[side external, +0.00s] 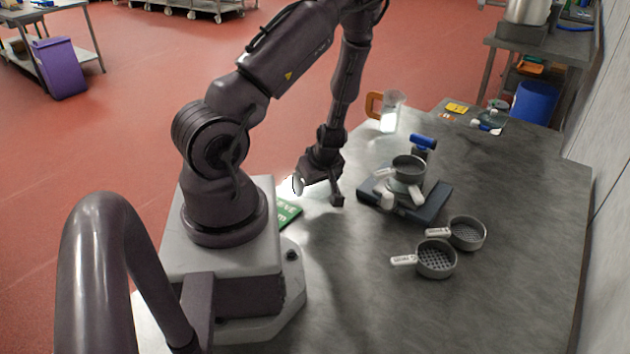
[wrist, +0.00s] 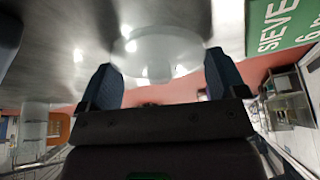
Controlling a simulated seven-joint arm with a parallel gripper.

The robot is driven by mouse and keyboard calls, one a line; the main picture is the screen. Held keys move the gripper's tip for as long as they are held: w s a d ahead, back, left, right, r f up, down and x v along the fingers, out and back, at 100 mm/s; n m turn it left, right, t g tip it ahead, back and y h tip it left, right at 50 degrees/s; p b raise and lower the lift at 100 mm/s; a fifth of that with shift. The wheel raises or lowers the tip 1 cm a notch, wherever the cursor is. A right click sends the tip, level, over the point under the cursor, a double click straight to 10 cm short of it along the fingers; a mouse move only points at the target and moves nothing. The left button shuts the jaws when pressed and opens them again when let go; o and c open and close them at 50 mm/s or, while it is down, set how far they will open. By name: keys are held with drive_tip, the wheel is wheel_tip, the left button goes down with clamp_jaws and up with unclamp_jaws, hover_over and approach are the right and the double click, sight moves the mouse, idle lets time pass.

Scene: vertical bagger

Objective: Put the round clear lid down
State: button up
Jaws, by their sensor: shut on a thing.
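The round clear lid (wrist: 160,52) is a pale, see-through disc between the fingers of my gripper (wrist: 163,78) in the wrist view. In the side external view the lid (side external: 297,184) shows edge-on as a thin light shape at the left side of my gripper (side external: 318,193). My gripper is shut on it, low near the table's left edge, close to the base. I cannot tell whether the lid touches the table.
The grey table (side external: 520,230) holds a sieve stack (side external: 408,170) on a dark base (side external: 430,205), two loose sieves (side external: 436,260) (side external: 466,233) and a clear jug (side external: 392,112). A green sieve sign (side external: 288,212) lies beside my base. The table's front middle is clear.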

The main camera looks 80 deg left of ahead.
drive_tip(key=shift+f, duration=0.15)
drive_tip(key=o, duration=0.6)
drive_tip(key=v, duration=1.2)
drive_tip(key=w+d+r+m+t+h, duration=0.25)
drive_tip(key=d+r+m, duration=0.25)
drive_tip(key=d, duration=0.3)
drive_tip(key=w+d+r+m+t+h, duration=0.2)
drive_tip(key=w+d+r+m+h, duration=0.2)
drive_tip(key=d+m, duration=0.3)
drive_tip(key=s+d+r+m+t, duration=0.1)
drive_tip(key=s+d+r+m, duration=0.1)
drive_tip(key=r, duration=0.3)
drive_tip(key=s+d+r+m+t+y, duration=0.1)
drive_tip(key=d+r+m, duration=0.1)
drive_tip(key=r+m, duration=0.2)
drive_tip(key=s+d+r+m+t+y, duration=0.1)
drive_tip(key=s+d+r+m, duration=0.1)
drive_tip(key=r+m, duration=0.2)
drive_tip(key=shift+s+d+r+m, duration=0.1)
drive_tip(key=shift+s+r+m, duration=0.25)
drive_tip(key=shift+r, duration=0.45)
